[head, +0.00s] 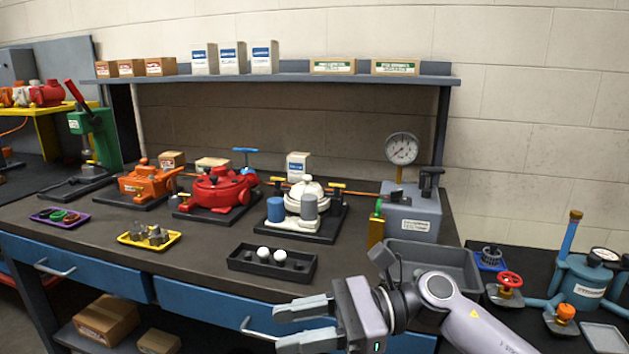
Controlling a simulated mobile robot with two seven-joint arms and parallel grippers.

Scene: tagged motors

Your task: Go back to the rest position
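My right gripper (279,328) is at the bottom of the head view, in front of the workbench's front edge. Its two fingers point left and stand apart, with nothing between them. My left gripper is not in view. An orange motor (146,183), a red motor (212,191) and a white motor (305,197) stand on dark bases in a row on the workbench (205,257).
A black tray (240,263) with white and dark parts lies near the bench's front edge. A yellow tray (126,238) and a purple tray (38,216) lie further left. A grey bin (461,262) stands behind my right arm. A drawer handle (258,331) is near the gripper.

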